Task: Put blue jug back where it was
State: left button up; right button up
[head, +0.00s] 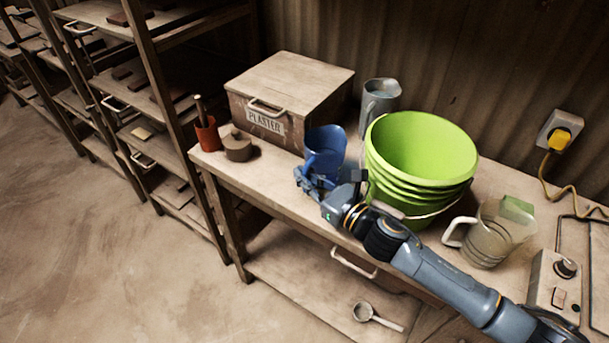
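The blue jug (325,146) is upright, at the bench's front side between the plaster box and the green buckets. My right arm reaches in from the lower right. Its gripper (311,183) is at the jug's lower front and overlaps it in the picture. The fingers are small and dark against the blue, so I cannot tell whether they are closed on the jug. The jug's base is partly hidden, and I cannot tell whether it touches the bench (263,184). My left gripper is not in view.
A plaster box (290,85), a grey metal jug (379,97) and stacked green buckets (418,150) stand close around. A clear jug (490,236) is at right. A red pot (208,136) and a brown round block (237,147) are at left. A ladle (365,312) lies on the lower shelf.

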jog(key=o, duration=0.5)
jog(key=shift+r+p, duration=0.2)
jog(key=shift+p, duration=0.1)
jog(key=b+v, duration=0.1)
jog(key=v, duration=0.4)
jog(key=b+v, duration=0.1)
jog(key=v, duration=0.4)
jog(key=shift+s+d+f+b, duration=0.25)
jog(key=shift+d+b, duration=0.05)
jog(key=shift+s+d+r, duration=0.15)
jog(key=shift+s+d, duration=0.2)
jog(key=shift+s, duration=0.15)
